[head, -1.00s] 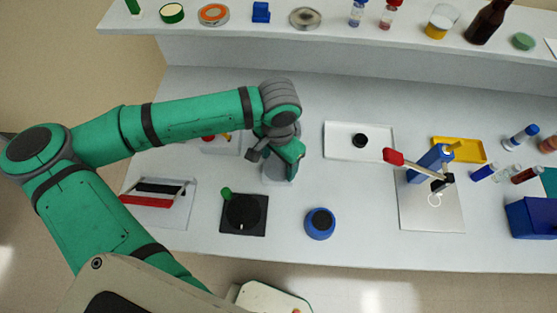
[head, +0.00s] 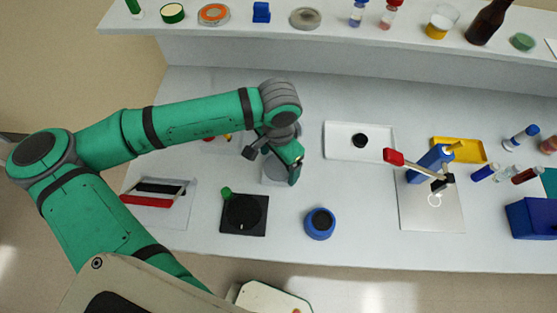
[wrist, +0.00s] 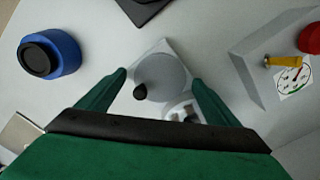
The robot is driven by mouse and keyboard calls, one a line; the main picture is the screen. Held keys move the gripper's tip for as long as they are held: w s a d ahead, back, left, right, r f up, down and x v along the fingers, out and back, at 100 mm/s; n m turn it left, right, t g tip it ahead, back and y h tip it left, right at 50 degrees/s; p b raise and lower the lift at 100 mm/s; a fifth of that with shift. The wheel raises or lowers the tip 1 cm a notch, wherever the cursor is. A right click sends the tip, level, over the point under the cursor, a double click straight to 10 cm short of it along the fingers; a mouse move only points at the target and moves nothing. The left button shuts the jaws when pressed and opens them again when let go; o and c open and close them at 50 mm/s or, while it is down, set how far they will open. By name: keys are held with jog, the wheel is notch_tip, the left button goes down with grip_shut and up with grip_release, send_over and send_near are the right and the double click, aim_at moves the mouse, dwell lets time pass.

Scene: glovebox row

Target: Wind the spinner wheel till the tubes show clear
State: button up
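The spinner wheel (wrist: 166,76) is a pale grey disc with a black knob (wrist: 140,92) on a light base. In the wrist view it lies between and beyond the two green fingers of my gripper (wrist: 158,76). The fingers are apart, with nothing visibly clamped between them. Small whitish parts (wrist: 180,112), perhaps the tubes, show just below the disc; their contents cannot be made out. In the head view my gripper (head: 295,165) hangs over the spinner's pale base (head: 276,172) and hides most of it.
A black square plate with a dial and green knob (head: 243,213) and a blue round pot (head: 320,223) stand nearer the front edge. A grey box with a gauge (wrist: 293,78) is close by on the wrist view's right. A white tray (head: 340,146) lies right of my gripper.

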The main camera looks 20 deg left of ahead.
aim_at(278, 166)
notch_tip(278, 166, up, 11)
dwell(0.7)
jog(key=shift+f, duration=0.15)
